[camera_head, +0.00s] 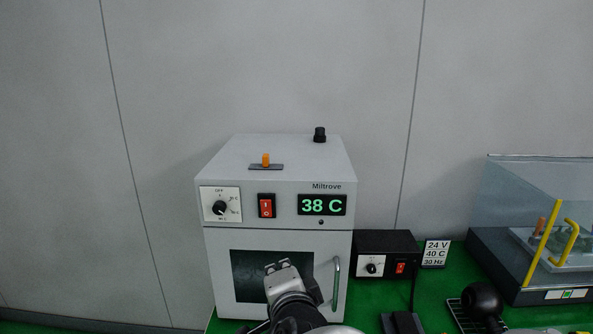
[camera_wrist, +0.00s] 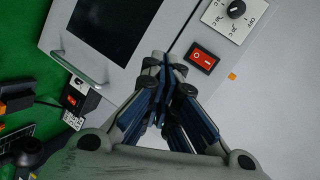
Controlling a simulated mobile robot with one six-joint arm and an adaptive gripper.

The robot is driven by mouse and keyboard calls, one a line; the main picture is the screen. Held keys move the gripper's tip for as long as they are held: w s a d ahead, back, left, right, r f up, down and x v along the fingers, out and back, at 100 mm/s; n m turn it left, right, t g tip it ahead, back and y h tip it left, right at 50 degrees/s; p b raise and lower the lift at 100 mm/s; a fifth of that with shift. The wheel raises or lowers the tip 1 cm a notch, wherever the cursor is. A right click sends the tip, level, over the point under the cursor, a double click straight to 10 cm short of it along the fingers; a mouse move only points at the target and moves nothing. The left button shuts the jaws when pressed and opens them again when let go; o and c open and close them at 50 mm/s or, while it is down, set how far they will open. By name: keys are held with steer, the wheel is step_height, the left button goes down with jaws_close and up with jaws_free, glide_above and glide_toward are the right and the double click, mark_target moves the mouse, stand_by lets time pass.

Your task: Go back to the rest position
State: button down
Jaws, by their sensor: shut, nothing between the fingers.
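My gripper (camera_wrist: 165,60) is shut and empty in the wrist view, its fingertips together in front of the oven's front face. In the head view my arm's end (camera_head: 284,268) shows low in the middle, in front of the oven's dark window. The grey oven (camera_head: 270,228) stands on the green surface, with its door shut. It carries a dial (camera_head: 220,208), a red rocker switch (camera_head: 266,206) and a green display (camera_head: 322,205) reading 38 C. The red switch also shows in the wrist view (camera_wrist: 202,58), just right of the fingertips.
A small black power box (camera_head: 386,258) with a dial and red switch stands right of the oven, beside a sign (camera_head: 435,253) reading 24 V, 40 C, 30 Hz. A clear-covered case (camera_head: 535,225) and a black ball-shaped knob (camera_head: 481,300) are farther right. A grey wall stands behind.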

steer(key=s+d+f+n+g+h, duration=0.1)
steer(key=s+d+n+g, duration=0.3)
steer(key=s, duration=0.8)
steer(key=s+d+f+n+g+h, duration=0.1)
steer(key=s+d+f+n+g, duration=0.2)
steer(key=s+d+n+g, duration=0.2)
steer(key=s+d+n, duration=0.3)
steer(key=s+d, duration=0.4)
steer(key=d, duration=0.1)
steer(key=shift+s+d+f+n+h, duration=0.25)
steer(key=shift+s+f+n+h, duration=0.05)
steer(key=shift+f+n, duration=0.1)
steer(key=c, duration=2.4)
jaws_free()
